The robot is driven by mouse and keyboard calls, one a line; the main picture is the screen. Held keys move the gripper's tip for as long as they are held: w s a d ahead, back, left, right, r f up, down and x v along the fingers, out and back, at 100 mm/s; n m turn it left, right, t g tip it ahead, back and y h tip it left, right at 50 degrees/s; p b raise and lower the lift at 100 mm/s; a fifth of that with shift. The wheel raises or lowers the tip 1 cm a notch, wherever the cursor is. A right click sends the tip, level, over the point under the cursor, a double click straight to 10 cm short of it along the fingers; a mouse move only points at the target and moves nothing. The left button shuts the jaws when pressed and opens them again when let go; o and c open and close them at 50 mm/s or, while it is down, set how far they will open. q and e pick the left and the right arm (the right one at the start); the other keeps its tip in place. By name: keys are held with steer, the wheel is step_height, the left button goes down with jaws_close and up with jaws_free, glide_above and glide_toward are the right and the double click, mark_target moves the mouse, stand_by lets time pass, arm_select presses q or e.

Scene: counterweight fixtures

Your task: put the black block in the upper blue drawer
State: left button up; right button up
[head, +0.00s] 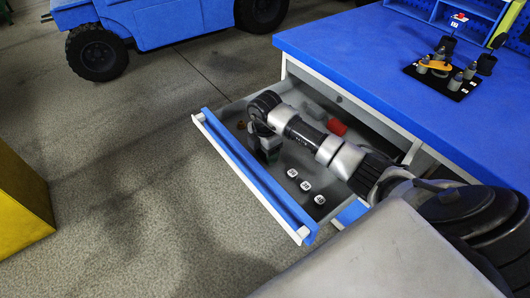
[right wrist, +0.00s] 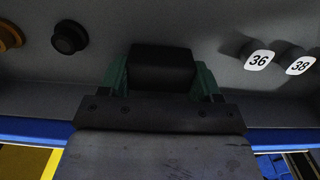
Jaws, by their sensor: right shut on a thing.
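The upper blue drawer (head: 250,168) is pulled out from the blue-topped bench in the head view. My right arm reaches over it, and my right gripper (head: 268,153) is low inside the drawer, near its blue front. In the right wrist view, the right gripper (right wrist: 162,80) is shut on the black block (right wrist: 162,66), with a green finger on each side. The grey drawer floor shows close beyond the block; I cannot tell whether the block touches it. The block is hard to make out in the head view. My left gripper is not in view.
The drawer holds numbered sockets (head: 306,186), a red piece (head: 336,127) and a dark knob-shaped piece (right wrist: 69,38). The blue bench top (head: 350,55) carries a black tray of small parts (head: 438,82). A yellow box (head: 20,200) stands left on open floor.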

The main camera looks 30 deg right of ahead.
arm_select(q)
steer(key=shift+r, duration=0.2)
arm_select(e)
steer(key=shift+f, duration=0.2)
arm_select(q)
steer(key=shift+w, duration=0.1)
arm_select(e)
steer(key=shift+f, duration=0.1)
steer(key=o, duration=1)
steer(key=shift+c, duration=0.2)
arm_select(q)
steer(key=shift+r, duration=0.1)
arm_select(e)
steer(key=shift+r, duration=0.4)
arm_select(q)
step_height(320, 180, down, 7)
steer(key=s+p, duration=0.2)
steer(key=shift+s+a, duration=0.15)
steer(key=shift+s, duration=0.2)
arm_select(e)
step_height(320, 180, up, 12)
steer(key=shift+f, duration=0.25)
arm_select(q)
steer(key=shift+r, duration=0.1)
